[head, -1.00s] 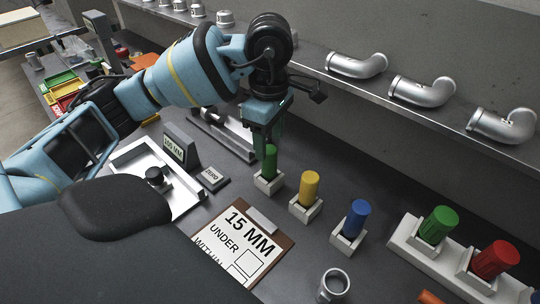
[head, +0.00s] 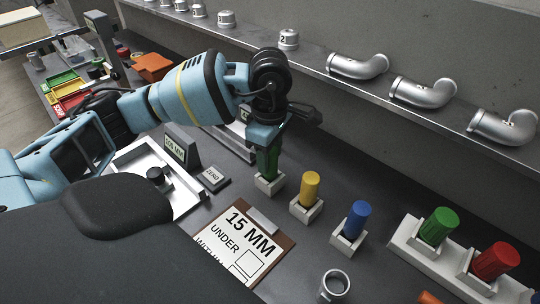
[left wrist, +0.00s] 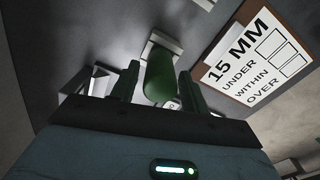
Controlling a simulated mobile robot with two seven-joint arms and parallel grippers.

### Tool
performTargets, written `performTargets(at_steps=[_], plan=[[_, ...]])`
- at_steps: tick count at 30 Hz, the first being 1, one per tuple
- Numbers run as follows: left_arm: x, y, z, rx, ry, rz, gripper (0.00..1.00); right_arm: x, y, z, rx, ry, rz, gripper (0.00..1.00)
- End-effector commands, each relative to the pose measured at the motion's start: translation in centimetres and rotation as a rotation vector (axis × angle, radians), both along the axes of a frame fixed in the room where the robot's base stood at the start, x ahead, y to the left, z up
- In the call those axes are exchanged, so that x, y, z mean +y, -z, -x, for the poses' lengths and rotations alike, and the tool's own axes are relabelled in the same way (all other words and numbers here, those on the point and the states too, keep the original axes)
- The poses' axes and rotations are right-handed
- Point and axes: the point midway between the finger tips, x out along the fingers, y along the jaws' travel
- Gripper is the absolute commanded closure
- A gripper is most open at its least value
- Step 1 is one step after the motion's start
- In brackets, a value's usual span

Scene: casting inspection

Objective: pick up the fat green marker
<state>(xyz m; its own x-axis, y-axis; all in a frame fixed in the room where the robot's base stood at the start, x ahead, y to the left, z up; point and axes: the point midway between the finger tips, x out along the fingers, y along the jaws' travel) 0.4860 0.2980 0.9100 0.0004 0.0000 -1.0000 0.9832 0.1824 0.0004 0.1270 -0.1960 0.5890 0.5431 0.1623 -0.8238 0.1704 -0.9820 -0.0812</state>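A slimmer-looking green marker (head: 270,168) stands in a small white holder (head: 269,187), partly hidden by my left gripper (head: 268,160). In the left wrist view this marker (left wrist: 159,78) is between my two fingers, with narrow gaps on both sides. My left gripper is pointing down and open around it. Another green marker (head: 438,226), which looks fatter, stands in a long white holder (head: 408,232) at the right, well away from my gripper. My right gripper is not in view.
A yellow marker (head: 310,185) and a blue marker (head: 354,218) stand in white holders nearby. A red marker (head: 496,260) stands beside the fatter green one. A clipboard (head: 285,240) lies in front. Pipe elbows (head: 357,66) sit on the shelf behind.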

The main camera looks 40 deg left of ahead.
Motion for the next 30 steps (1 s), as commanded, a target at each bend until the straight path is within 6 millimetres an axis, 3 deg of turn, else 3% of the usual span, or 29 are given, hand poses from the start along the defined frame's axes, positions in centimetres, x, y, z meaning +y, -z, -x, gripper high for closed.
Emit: performTargets(at_steps=[1,8,19,28,30], plan=[[0.0,0.0,0.0,0.0,0.0,0.0,0.61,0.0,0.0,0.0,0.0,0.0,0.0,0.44],[0.0,0.0,0.0,0.0,0.0,0.0,0.91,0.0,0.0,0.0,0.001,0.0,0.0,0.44],[0.0,-0.5,0.0,-0.001,0.0,0.001,0.92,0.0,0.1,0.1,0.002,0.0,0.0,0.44],[-0.1,-3.8,0.0,-0.002,0.001,0.001,0.92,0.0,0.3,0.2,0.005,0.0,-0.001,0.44],[-1.0,-3.6,1.1,0.0,0.005,0.0,0.92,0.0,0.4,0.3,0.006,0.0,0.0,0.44]])
